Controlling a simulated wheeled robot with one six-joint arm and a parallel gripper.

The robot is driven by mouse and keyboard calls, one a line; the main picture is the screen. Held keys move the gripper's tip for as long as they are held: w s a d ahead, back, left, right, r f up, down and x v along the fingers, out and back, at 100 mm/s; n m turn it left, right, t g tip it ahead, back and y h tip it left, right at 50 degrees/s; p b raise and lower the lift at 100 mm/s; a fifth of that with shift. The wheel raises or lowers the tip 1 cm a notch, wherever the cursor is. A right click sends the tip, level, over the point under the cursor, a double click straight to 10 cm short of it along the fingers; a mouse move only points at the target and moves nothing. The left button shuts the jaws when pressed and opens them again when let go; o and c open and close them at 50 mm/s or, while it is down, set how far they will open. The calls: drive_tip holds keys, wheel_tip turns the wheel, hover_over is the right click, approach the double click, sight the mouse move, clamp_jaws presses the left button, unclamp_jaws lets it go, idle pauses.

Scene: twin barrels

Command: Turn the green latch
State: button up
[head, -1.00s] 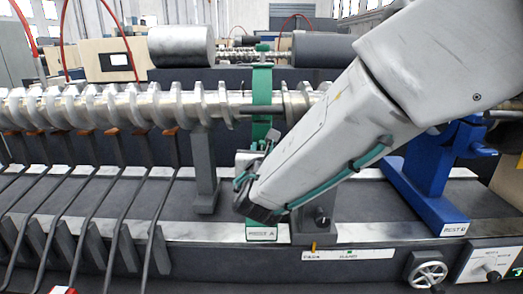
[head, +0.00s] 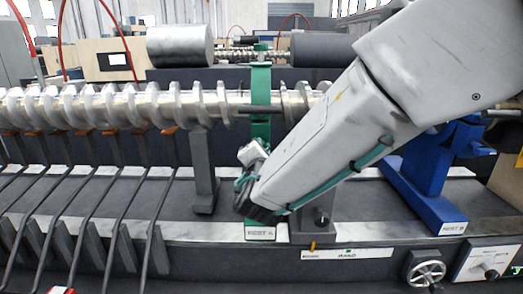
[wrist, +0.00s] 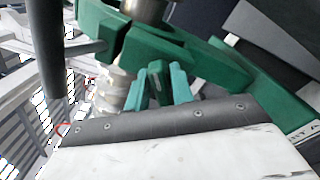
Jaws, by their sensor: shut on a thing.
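The green rest, labelled REST A, stands upright around the silver screw shaft (head: 160,104) in the head view; its green post (head: 261,88) shows above my wrist. In the wrist view its green clamp (wrist: 150,40) curves around the shaft. My gripper (wrist: 161,84) shows there as two teal fingers, shut on a small dark green piece, the green latch (wrist: 156,70), just below the clamp. Most of the latch is hidden between the fingers. In the head view my wrist covers the fingertips and the latch.
A blue rest (head: 430,175), labelled REST B, stands to the right of my arm. A grey support (head: 203,170) and several dark levers with orange tips (head: 168,130) stand to the left. A handwheel (head: 427,271) is at the front right. Two grey rollers (head: 180,46) lie behind.

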drive_tip(key=m, duration=0.3)
drive_tip(key=shift+f+m, duration=0.1)
drive_tip(key=shift+m, duration=0.2)
drive_tip(key=shift+f+m, duration=0.1)
drive_tip(key=shift+m, duration=1.7)
drive_tip(key=o, duration=0.8)
drive_tip(key=shift+s, duration=0.1)
drive_tip(key=s, duration=0.7)
drive_tip(key=shift+s+a, duration=0.1)
drive_tip(key=shift+s, duration=0.25)
